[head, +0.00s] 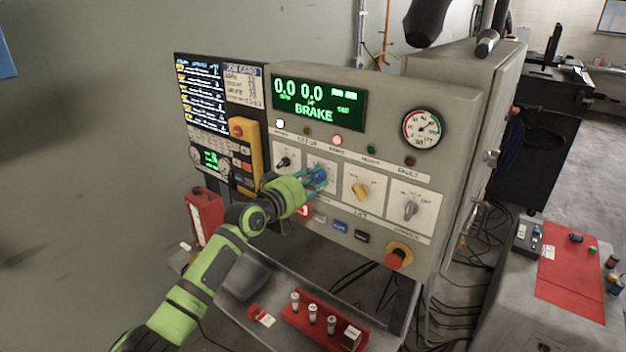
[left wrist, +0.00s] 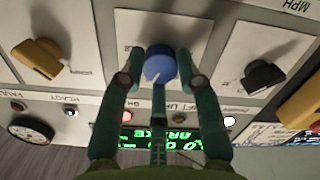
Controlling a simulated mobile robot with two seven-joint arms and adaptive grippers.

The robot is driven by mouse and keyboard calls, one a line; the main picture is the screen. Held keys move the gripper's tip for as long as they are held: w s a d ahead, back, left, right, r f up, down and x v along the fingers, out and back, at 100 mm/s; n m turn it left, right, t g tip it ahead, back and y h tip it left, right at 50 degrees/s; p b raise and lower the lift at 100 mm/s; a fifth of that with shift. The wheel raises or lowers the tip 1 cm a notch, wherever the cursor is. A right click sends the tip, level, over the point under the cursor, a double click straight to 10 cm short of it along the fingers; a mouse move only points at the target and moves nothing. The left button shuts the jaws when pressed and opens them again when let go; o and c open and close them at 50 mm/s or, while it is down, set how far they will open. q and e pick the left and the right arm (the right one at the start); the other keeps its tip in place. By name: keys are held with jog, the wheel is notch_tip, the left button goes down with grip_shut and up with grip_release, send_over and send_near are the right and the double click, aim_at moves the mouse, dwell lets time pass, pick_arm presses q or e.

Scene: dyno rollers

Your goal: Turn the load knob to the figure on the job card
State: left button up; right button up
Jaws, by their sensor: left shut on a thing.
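The blue knob (head: 319,175) is on a white plate in the panel's knob row, second from the left. My left gripper (head: 316,182) is at it, its teal fingers on either side. In the left wrist view, where the panel appears upside down, the fingers of the left gripper (left wrist: 158,72) are shut on the blue knob (left wrist: 159,64). A white pointer mark shows on the knob's lower edge there. The plate's figures are too small or covered to read. The job card (head: 243,86) is at the panel's upper left, its text too small to read. My right gripper is out of view.
A black knob (head: 284,162) sits left of the blue one, a yellow knob (head: 361,190) and a grey knob (head: 411,208) to its right. A green display (head: 318,102) reads BRAKE. A red stop button (head: 396,258) is lower right. A shelf with a red tray (head: 325,318) lies below.

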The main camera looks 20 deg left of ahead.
pick_arm(q)
jog(key=n, duration=0.3)
jog(key=shift+a+r, duration=0.15)
jog(key=shift+r, duration=0.2)
jog(key=shift+n+h+p, duration=0.3)
jog(key=shift+n+p, duration=0.1)
jog(key=shift+n, duration=1.5)
jog(key=o, duration=1)
jog(key=shift+w, duration=0.1)
jog(key=shift+o, duration=0.7)
jog(key=shift+f, duration=0.25)
